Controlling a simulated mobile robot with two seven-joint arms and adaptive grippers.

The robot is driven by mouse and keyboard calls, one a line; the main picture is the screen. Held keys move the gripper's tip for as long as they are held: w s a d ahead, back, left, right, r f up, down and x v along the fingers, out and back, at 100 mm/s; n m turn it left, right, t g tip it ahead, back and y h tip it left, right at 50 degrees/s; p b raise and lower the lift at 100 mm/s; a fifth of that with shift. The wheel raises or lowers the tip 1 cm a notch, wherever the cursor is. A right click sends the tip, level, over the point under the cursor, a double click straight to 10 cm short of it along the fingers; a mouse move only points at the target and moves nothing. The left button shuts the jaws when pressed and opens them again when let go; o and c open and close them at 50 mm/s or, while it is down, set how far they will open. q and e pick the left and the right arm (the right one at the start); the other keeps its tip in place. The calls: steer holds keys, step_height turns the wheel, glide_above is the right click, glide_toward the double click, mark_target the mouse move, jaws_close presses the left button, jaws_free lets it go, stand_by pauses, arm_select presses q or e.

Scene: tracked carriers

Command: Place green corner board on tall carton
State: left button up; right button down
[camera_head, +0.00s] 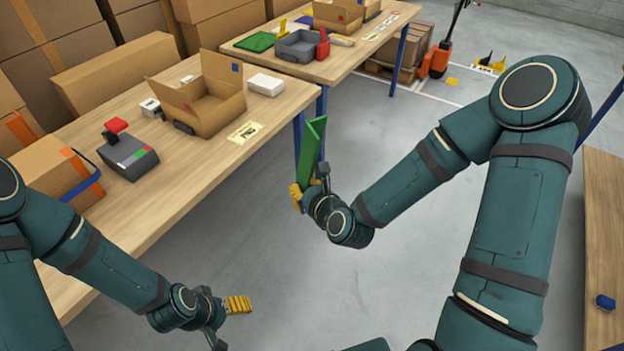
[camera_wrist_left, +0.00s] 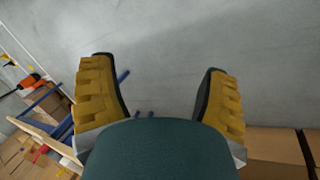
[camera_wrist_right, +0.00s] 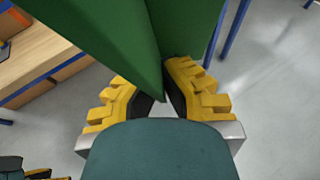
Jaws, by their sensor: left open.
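The green corner board (camera_head: 311,150) is a long V-shaped strip, held upright and slightly tilted beyond the near table's right edge. My right gripper (camera_head: 303,192) is shut on its lower end. In the right wrist view the green corner board (camera_wrist_right: 125,40) rises from between the yellow fingers. My left gripper (camera_head: 236,306) is open and empty, low over the floor; its spread fingers show in the left wrist view (camera_wrist_left: 160,95). I cannot tell which box is the tall carton. An open carton (camera_head: 212,110) and an orange-taped carton (camera_head: 50,168) stand on the near table.
The near wooden table (camera_head: 165,195) also bears a grey device with a red top (camera_head: 128,155) and a white box (camera_head: 265,84). A far table (camera_head: 345,58) holds bins and a carton. Stacked cartons line the left. The grey floor between my arms is clear.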

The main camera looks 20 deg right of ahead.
arm_select(q)
steer(key=shift+o, duration=0.7)
steer(key=w+d+r+n+g+y, duration=0.1)
steer(key=w+d+r+g, duration=0.25)
steer(key=w+r, duration=0.85)
steer(key=w+d+r+n+y, duration=0.15)
steer(key=w+r, duration=0.25)
steer(key=r, duration=0.5)
steer(key=w+r+n+y, duration=0.2)
steer(key=w+r+y, duration=0.15)
steer(key=r, duration=0.55)
steer(key=s+d+r+n+t+h, duration=0.1)
steer(key=s+d+r+t, duration=0.15)
steer(key=d+r, duration=0.65)
steer(key=s+d+r+n+t, duration=0.1)
steer(key=s+d+r, duration=0.35)
steer(key=r, duration=0.95)
step_height(320, 180, down, 12)
steer(key=w, duration=0.1)
steer(key=shift+w+a, duration=0.2)
steer(key=shift+w, duration=0.15)
arm_select(e)
steer(key=s+a+r+n+g+y, duration=0.2)
steer(key=a+r+n+y, duration=0.3)
steer(key=a, duration=0.3)
steer(key=shift+s+a+g+y, duration=0.3)
steer(key=shift+s+a+g, duration=0.05)
steer(key=shift+s+g, duration=0.1)
